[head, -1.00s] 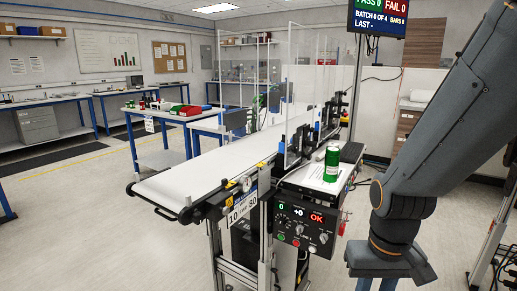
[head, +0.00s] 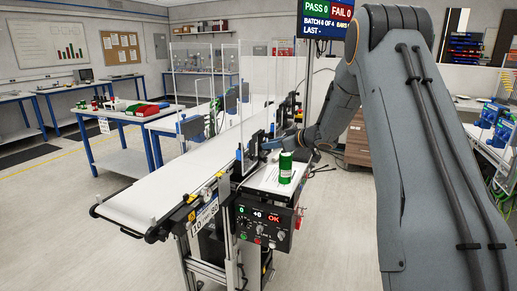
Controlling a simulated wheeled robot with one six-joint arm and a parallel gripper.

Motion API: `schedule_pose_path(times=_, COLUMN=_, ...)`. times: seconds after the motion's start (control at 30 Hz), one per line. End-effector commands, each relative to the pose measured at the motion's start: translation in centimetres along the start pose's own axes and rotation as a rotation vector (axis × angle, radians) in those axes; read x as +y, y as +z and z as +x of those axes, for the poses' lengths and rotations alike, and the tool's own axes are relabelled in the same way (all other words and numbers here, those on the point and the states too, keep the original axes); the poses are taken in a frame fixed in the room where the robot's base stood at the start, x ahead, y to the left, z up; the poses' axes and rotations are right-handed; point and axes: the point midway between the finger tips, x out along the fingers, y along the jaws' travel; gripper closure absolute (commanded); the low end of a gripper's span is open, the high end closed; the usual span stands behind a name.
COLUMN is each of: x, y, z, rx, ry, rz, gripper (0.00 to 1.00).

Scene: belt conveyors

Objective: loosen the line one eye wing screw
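The line one belt conveyor (head: 150,189) runs from the lower left toward the back. Dark brackets with sensor-like parts (head: 246,160) stand along its right edge. The eye's wing screw is too small to make out among them. My gripper (head: 273,144) is at the belt's right edge, close to these brackets and behind the green can. It is small and partly lost against the dark parts, so I cannot tell whether it is open or touches anything.
A green can (head: 286,167) stands upright on a white side plate (head: 265,180), near my wrist. Clear guard panels (head: 207,95) rise beside the belt. A screen (head: 327,18) hangs above. The floor at left is open.

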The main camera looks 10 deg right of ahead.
Motion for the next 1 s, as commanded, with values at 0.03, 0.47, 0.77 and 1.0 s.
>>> schedule_pose_path(times=0.03, x=0.3, y=0.3, z=-0.1, rx=0.016, ry=-0.068, rz=-0.012, gripper=0.77)
schedule_pose_path(times=0.47, x=-1.6, y=3.2, z=-0.3, rx=0.017, ry=-0.362, rz=-0.032, gripper=0.77)
schedule_pose_path(times=0.77, x=-3.1, y=3.0, z=3.9, rx=0.018, ry=-0.358, rz=-0.034, gripper=0.77)
schedule_pose_path(times=1.0, x=-3.8, y=3.1, z=5.9, rx=0.018, ry=-0.357, rz=-0.033, gripper=0.77)
